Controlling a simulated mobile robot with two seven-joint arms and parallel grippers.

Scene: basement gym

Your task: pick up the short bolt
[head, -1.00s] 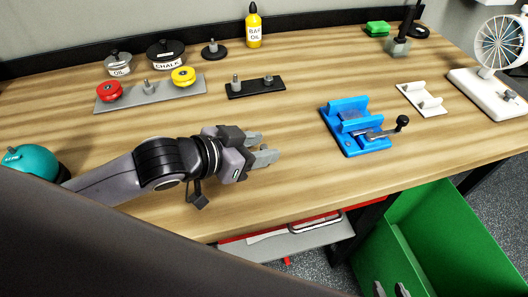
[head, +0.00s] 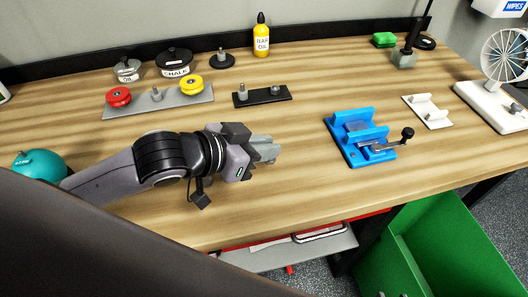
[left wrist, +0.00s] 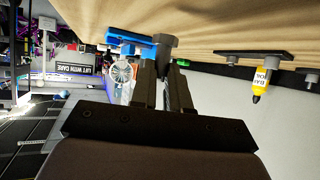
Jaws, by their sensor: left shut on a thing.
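My left gripper (head: 264,149) is over the wooden bench top, left of the blue vise-like fixture. Its jaws are shut on the short bolt. In the left wrist view the bolt's grey hex head (left wrist: 165,46) sticks out past the fingertips, with its shaft between the fingers (left wrist: 163,85). In the head view I cannot make the bolt out clearly from the grey fingers. At the bottom edge of the head view, two grey tips that look like my right gripper (head: 394,294) barely show, apart from each other.
The blue fixture (head: 343,120) with a lever is to the right. A green bin (head: 440,240) is below the bench. The wood around the gripper is clear.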

